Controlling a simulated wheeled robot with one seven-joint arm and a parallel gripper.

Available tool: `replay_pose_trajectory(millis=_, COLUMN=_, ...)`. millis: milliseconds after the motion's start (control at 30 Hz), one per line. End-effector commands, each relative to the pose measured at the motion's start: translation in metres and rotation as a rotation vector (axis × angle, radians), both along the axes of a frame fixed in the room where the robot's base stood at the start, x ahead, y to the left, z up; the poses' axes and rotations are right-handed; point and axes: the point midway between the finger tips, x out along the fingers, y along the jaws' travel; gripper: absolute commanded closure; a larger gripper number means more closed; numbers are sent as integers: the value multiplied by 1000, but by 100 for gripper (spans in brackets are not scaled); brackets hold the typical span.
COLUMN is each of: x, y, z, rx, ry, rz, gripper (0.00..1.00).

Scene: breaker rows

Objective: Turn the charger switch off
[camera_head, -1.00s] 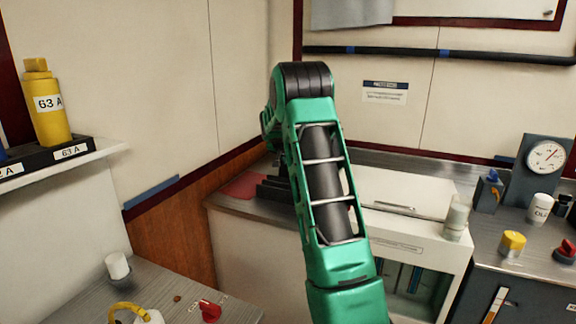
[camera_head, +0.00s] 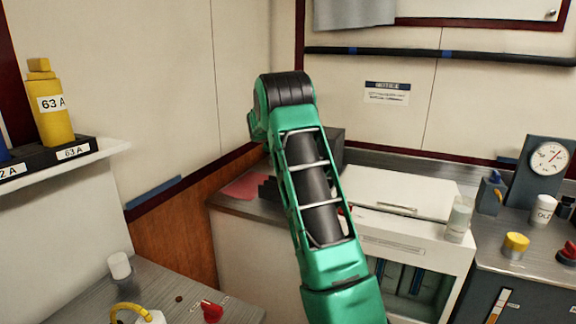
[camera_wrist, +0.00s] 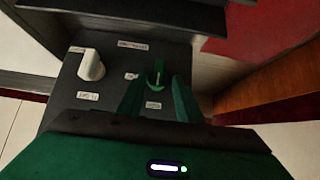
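A dark grey switch panel (camera_wrist: 120,65) fills the middle of the wrist view. It carries a white knob (camera_wrist: 91,65) on the left and a green knob (camera_wrist: 157,72) to its right, each near small white labels. The labels are too blurred to read, so I cannot tell which knob is the charger switch. My gripper (camera_wrist: 157,88) is open, its two green fingers pointing at the green knob, apart from each other; contact is unclear. In the head view the gripper is hidden behind my green arm, and part of a dark box (camera_head: 333,145) shows beside the arm.
A red mat (camera_head: 243,187) lies on the counter left of my arm. A white cabinet (camera_head: 400,195) with a clear jar (camera_head: 459,218) stands to the right. A gauge box (camera_head: 540,170) and yellow knob (camera_head: 515,245) are farther right. A shelf (camera_head: 60,172) juts out at left.

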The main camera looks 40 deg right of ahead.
Motion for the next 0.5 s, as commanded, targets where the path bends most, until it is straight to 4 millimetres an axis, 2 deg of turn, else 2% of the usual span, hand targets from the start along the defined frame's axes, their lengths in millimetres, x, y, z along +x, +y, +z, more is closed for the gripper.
replay_pose_trajectory(millis=333, x=-2, y=1, z=1, rx=2, ry=1, rz=-2, gripper=69)
replay_pose_trajectory(millis=500, x=-6, y=14, z=15, rx=0, ry=1, rz=-1, gripper=69)
